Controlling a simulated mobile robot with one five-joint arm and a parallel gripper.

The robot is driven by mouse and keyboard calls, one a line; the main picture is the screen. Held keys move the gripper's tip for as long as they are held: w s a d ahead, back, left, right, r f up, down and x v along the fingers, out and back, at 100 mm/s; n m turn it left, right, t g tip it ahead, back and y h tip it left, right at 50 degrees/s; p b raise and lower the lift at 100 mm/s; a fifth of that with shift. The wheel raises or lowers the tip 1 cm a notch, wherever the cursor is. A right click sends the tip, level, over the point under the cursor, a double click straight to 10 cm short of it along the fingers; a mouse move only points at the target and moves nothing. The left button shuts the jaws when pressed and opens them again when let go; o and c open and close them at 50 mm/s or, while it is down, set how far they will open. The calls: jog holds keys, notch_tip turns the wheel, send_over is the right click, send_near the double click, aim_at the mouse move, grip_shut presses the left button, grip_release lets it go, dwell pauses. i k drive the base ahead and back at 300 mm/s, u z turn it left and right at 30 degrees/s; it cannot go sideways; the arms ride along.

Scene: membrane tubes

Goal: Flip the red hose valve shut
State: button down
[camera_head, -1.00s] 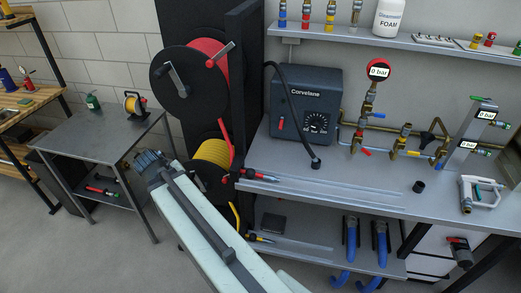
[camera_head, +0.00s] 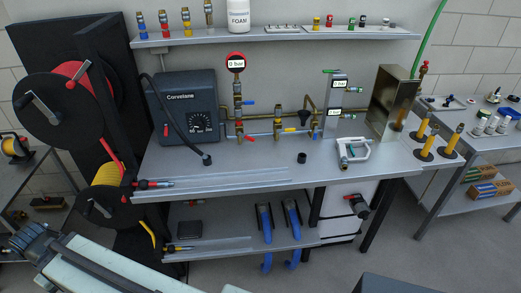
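A red hose (camera_head: 112,152) runs from the upper reel (camera_head: 62,112) down to the left front edge of the workbench. Its end fitting (camera_head: 150,183), with red and dark parts, lies on the bench top at the front left. A small red handle (camera_head: 240,137) also shows on the pipework below the red gauge. I cannot tell the hose valve's handle position at this size. My gripper (camera_head: 26,240) is at the lower left, apart from and in front of the bench, left of the hose end. Its fingers are too unclear to judge.
The grey workbench (camera_head: 225,183) has a black-hosed Corvelane box (camera_head: 185,105), pipework and a white clamp (camera_head: 352,150). A yellow hose fitting (camera_head: 178,248) lies on the lower shelf. Blue hoses (camera_head: 266,222) hang below. Open floor (camera_head: 420,245) shows at right.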

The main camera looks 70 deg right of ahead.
aim_at(247, 138)
jog(key=z, duration=3.45)
jog(key=k, duration=1.7)
jog(key=u, duration=1.55)
jog(key=i, duration=1)
jog(key=z, duration=0.05)
